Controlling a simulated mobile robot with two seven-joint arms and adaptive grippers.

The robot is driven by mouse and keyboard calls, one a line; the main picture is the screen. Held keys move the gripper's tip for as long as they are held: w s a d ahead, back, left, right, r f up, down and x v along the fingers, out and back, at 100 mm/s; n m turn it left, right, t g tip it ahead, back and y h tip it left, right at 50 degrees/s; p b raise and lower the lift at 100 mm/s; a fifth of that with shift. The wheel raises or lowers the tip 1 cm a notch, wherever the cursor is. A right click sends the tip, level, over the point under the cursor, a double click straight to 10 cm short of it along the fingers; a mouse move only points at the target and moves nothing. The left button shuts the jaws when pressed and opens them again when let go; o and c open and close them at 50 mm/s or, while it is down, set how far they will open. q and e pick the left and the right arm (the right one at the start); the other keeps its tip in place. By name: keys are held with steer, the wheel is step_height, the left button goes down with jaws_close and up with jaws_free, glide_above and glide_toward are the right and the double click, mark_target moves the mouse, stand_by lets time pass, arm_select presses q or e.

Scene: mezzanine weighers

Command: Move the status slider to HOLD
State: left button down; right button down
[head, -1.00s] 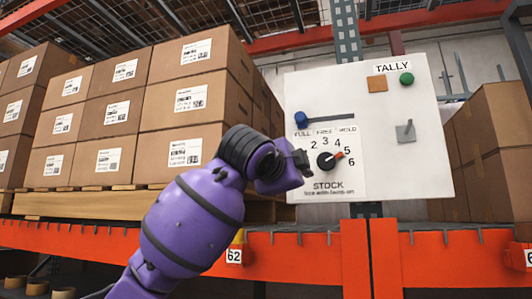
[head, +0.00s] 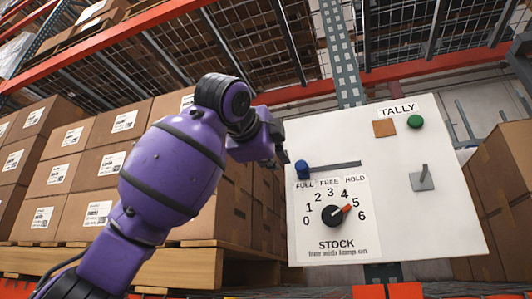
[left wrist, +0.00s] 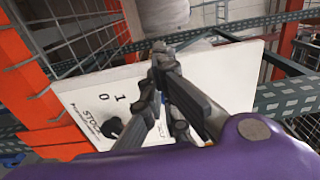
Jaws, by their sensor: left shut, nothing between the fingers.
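The status slider is a blue knob (head: 302,168) at the left end of a dark horizontal slot (head: 335,164) on a white panel (head: 420,225). It stands above the word FULL; FREE is to its right and HOLD is near the slot's right end. My left gripper (head: 281,150) is just left of the blue knob in the head view, its fingers partly hidden and dark. In the left wrist view the left gripper (left wrist: 160,62) is shut and empty in front of the panel. I cannot tell whether it touches the knob. My right gripper is not in view.
The panel also has a STOCK dial (head: 333,215) with its pointer near 5, a green button (head: 415,121), an orange square (head: 385,128) and a grey toggle (head: 423,179). Stacked cartons (head: 120,125) stand at the left, more at the right. An orange beam runs below.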

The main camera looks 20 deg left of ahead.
arm_select(q)
steer(key=shift+w+r, duration=0.15)
steer(key=shift+w, duration=0.7)
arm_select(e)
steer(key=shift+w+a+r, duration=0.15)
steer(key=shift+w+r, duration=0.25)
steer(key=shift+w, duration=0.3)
arm_select(q)
steer(key=shift+w, duration=0.1)
steer(key=shift+w+d, duration=0.1)
steer(key=shift+w, duration=1.7)
steer(key=shift+d, duration=0.1)
